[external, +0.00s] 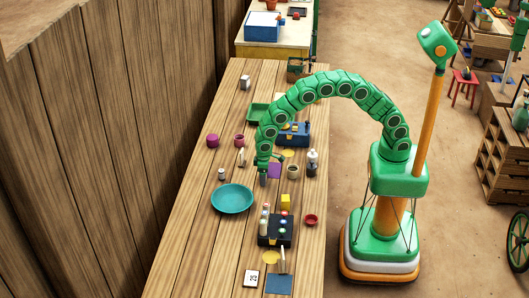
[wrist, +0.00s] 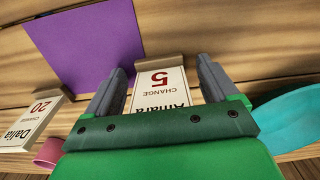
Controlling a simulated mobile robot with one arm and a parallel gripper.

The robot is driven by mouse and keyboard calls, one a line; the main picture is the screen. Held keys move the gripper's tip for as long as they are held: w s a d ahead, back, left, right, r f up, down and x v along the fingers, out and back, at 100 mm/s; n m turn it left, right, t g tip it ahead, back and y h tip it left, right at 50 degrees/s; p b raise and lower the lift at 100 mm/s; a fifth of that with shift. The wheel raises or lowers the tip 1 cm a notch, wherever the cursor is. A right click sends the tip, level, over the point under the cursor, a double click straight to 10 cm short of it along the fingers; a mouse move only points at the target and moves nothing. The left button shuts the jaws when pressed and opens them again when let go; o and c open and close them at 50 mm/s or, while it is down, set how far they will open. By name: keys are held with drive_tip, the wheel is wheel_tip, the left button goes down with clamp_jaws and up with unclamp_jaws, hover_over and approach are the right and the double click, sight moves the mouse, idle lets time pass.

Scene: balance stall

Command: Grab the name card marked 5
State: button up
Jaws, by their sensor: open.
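The name card marked 5 (wrist: 160,88) is white with a red 5 and the words "CHANGE" and "Amara", upside down in the wrist view. My gripper (wrist: 158,72) is open, with one grey finger on each side of this card. Whether the fingers touch it I cannot tell; its lower part is hidden behind my gripper. Another card marked 20, "Dalia" (wrist: 30,122), stands to the left. In the external view my gripper (external: 263,174) is low over the middle of the wooden table, and I cannot make out the card there.
A purple square (wrist: 90,45) lies just beyond the cards. A tray of bottles (external: 275,230) is nearer the front. The table's left strip (external: 187,235) is clear.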

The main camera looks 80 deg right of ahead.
drive_tip(key=c, duration=1.1)
drive_tip(key=shift+c, duration=0.3)
drive_tip(key=shift+r, duration=0.1)
drive_tip(key=shift+r, duration=0.55)
wheel_tip(320, 180, up, 2)
drive_tip(key=shift+r, duration=0.15)
drive_tip(key=s+d+r, duration=0.4)
drive_tip(key=s+r, duration=0.5)
drive_tip(key=s, duration=0.4)
drive_tip(key=shift+s+r, duration=0.2)
drive_tip(key=shift+r, duration=0.05)
